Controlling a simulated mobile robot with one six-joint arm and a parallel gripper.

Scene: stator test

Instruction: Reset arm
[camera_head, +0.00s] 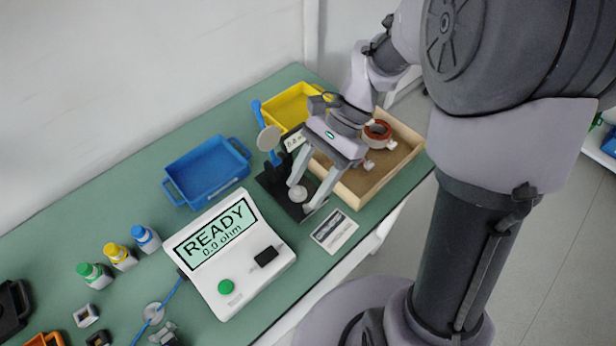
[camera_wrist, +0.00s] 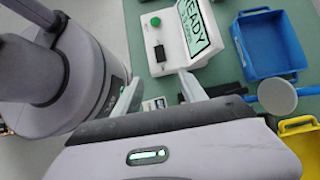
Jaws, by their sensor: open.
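My gripper (camera_head: 303,196) is open above the green table, its fingers pointing down and left over a black fixture (camera_head: 272,183). The white tester (camera_head: 240,262) reads READY, 0.0 ohm. A copper-red stator (camera_head: 377,133) sits in the wooden box (camera_head: 408,134) behind my gripper.
A blue tray (camera_head: 206,171) and a yellow tray (camera_head: 291,104) stand at the table's back. A small card (camera_head: 334,231) lies near the front edge. Several bottles (camera_head: 119,256) stand left of the tester. The green table between blue tray and bottles is clear.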

